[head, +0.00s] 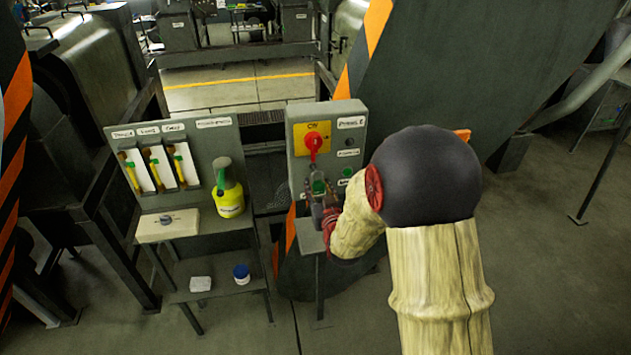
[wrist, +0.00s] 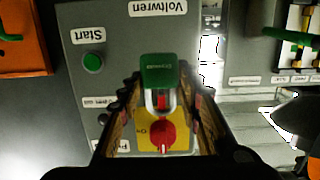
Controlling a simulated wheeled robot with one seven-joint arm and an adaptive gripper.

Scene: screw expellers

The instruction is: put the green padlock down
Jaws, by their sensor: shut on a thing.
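The green padlock (head: 318,186) is in my gripper (head: 322,205), in front of the lower part of the grey control box (head: 300,140). In the wrist view the padlock (wrist: 162,75) sits between the two fingertips of my gripper (wrist: 160,90), with its green body pointing up the picture and its metal shackle toward the red knob (wrist: 163,134). My gripper is shut on the padlock. The red knob on its yellow plate (head: 323,128) is higher on the box. The fingers partly hide the padlock's sides, and I cannot tell whether it touches the box.
A small shelf (head: 307,238) is below the control box. A white block (head: 200,284) and a blue-lidded jar (head: 241,274) are lower down.

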